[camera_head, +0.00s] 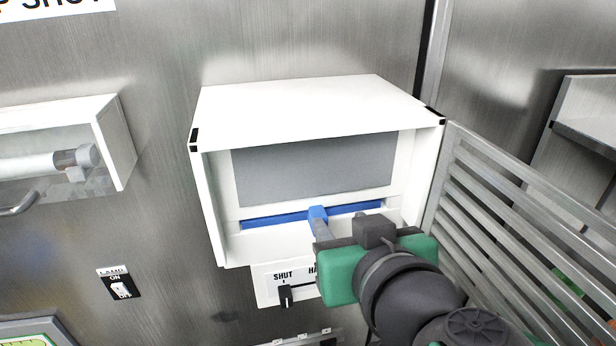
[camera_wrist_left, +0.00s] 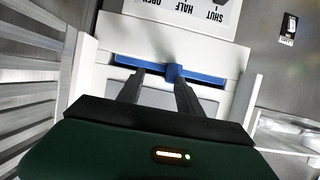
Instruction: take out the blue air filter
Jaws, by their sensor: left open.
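The blue air filter (camera_head: 275,219) shows as a thin blue strip with a small raised blue tab, set in a slot low in the open white housing (camera_head: 310,107). It also shows in the left wrist view (camera_wrist_left: 211,79), where the picture is upside down. My left gripper (camera_head: 325,232) is in front of the tab, its fingers pointing into the housing. In the left wrist view its fingers (camera_wrist_left: 160,82) are apart, with nothing between them. The right-hand finger there overlaps the tab; I cannot tell whether they touch. My right gripper is not in view.
A slatted door (camera_head: 520,215) stands open at the housing's right side. A lever plate (camera_head: 275,285) marked SHUT is just below the housing, partly behind my gripper. A lamp switch (camera_head: 120,285) and a clear-fronted white box (camera_head: 115,140) are to the left.

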